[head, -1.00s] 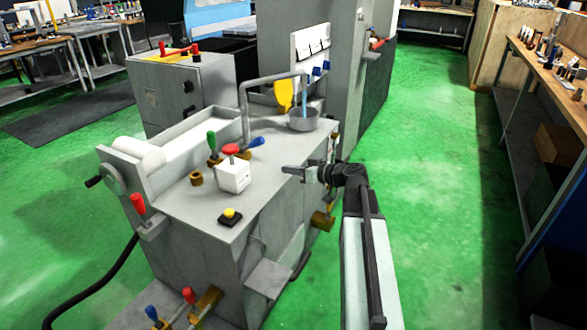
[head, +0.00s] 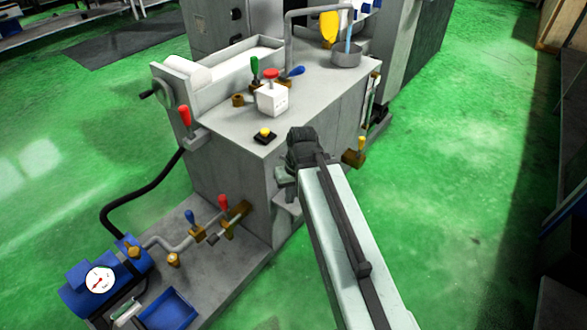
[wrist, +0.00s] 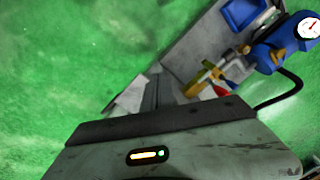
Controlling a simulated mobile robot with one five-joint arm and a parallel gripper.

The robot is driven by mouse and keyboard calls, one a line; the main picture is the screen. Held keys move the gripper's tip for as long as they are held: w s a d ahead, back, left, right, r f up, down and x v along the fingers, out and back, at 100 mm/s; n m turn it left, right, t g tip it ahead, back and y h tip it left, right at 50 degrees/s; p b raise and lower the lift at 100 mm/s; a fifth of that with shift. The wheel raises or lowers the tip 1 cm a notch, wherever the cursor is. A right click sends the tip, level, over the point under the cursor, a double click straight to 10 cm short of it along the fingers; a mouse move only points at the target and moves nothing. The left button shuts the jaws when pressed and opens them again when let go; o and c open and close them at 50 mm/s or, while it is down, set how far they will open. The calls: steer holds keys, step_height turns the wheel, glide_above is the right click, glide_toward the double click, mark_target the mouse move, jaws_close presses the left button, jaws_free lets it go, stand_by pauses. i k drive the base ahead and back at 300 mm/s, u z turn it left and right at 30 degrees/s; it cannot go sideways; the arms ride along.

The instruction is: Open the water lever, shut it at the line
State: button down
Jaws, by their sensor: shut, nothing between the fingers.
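The grey machine cabinet (head: 315,100) carries several coloured levers. On its top, a blue lever (head: 293,72) and a green lever (head: 254,67) stand by the bent pipe (head: 288,42). A light-blue streak shows above the round metal cup (head: 346,58) at the pipe's far end. Lower down, another blue lever (head: 190,216) and a red lever (head: 223,202) sit on the brass piping. I cannot tell which lever is the water lever. My gripper (head: 283,181) is shut and empty beside the cabinet's front corner, partly hidden by my wrist; it touches no lever that I can see.
A white block with a red knob (head: 272,97) and a yellow button (head: 265,135) are on the cabinet top. A blue pump with a gauge (head: 100,280) and a blue tray (head: 168,310) are on the low base. Green floor (head: 445,180) is clear at right.

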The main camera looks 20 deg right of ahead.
mark_target(300, 70)
steer(key=u, duration=0.05)
steer(key=k, duration=0.5)
steer(key=z, duration=1.9)
steer(key=i, duration=1.15)
steer(key=u, duration=2.85)
steer(key=i, duration=0.55)
